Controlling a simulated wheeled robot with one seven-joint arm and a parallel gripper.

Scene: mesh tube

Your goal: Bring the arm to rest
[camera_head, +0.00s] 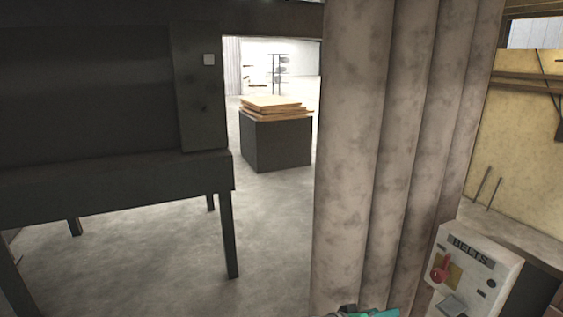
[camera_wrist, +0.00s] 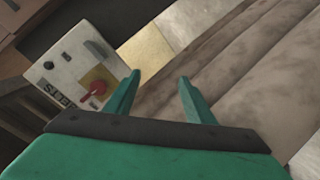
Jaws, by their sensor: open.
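My gripper shows in the wrist view (camera_wrist: 160,95) as two teal fingers spread apart with nothing between them. In the head view only a small teal part of my arm's end (camera_head: 375,313) shows at the bottom edge, in front of the pale stained columns. The fingers point toward a white control box labelled BELTS (camera_head: 468,270), which also shows in the wrist view (camera_wrist: 75,70). The box has a red lever (camera_head: 440,269) on a yellow plate; the lever also shows in the wrist view (camera_wrist: 93,91). The gripper appears apart from the lever.
Tall pale columns (camera_head: 365,150) stand close in front, right of centre. A dark machine on legs (camera_head: 90,100) fills the left. A dark block with stacked boards (camera_head: 275,140) stands farther back. Grey floor (camera_head: 160,255) is open between them. A yellowish wall (camera_head: 520,140) is at right.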

